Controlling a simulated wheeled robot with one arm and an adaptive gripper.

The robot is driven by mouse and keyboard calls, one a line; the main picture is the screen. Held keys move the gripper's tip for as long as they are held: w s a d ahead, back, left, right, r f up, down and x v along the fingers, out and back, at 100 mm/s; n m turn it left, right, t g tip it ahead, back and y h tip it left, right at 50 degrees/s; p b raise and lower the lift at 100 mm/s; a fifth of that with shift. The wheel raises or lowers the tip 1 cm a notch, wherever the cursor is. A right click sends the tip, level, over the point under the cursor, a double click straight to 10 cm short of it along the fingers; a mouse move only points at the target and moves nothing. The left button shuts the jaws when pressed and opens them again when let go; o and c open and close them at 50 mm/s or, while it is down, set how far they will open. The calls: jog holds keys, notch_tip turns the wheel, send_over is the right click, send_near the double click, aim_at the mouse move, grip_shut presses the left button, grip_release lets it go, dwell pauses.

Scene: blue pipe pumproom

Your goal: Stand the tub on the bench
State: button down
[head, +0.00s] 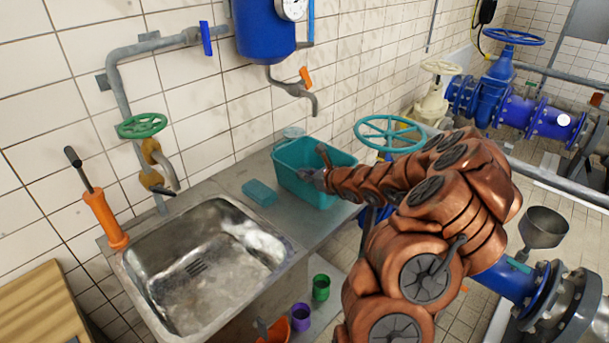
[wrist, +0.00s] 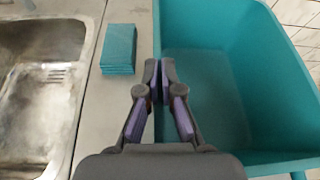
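The teal tub (head: 330,193) is upright at the far end of the grey bench (head: 228,181), beyond the sink. I cannot tell whether its base touches the bench or is slightly above it. My gripper (head: 316,166) is at the tub's near rim. In the wrist view, the tub (wrist: 208,75) fills the right side and looks empty inside. There my gripper (wrist: 159,80) has its fingertips close together, one on each side of the tub's left wall, with the rim between them. My arm hides part of the tub's right side.
A teal block (head: 259,192) lies on the bench between tub and sink (head: 200,265). A tap spout (head: 313,103) hangs above the tub. A teal handwheel (head: 390,132) stands right of it. Green (head: 321,287) and purple (head: 300,317) cups sit lower, in front of the bench.

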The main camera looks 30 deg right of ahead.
jog(key=c, duration=1.3)
grip_release()
